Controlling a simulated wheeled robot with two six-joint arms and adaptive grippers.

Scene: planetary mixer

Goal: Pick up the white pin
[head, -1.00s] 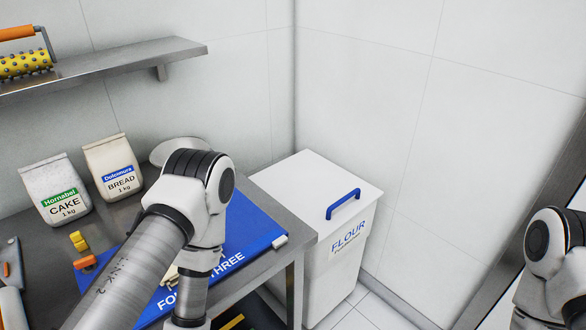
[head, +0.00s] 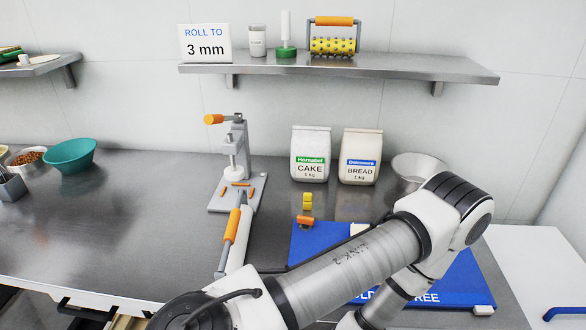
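A white cylinder (head: 245,232), which may be the white pin, lies on the steel counter (head: 120,215) in the head view. It is left of the blue mat (head: 305,240), close beside an orange-handled tool (head: 230,226). My arm is near its lower end, and I cannot tell if that end is partly hidden. A small white piece (head: 360,229) also shows at the blue mat's far edge, partly behind my arm. One of my arms crosses the lower right of the view, bent at the elbow. Neither gripper is in view.
A grey press (head: 238,140) with an orange knob stands behind the cylinder. Two flour bags (head: 310,155) (head: 360,158) and a metal bowl (head: 415,168) stand at the back. A teal bowl (head: 70,157) is far left. A shelf (head: 400,68) hangs above. The left-middle counter is clear.

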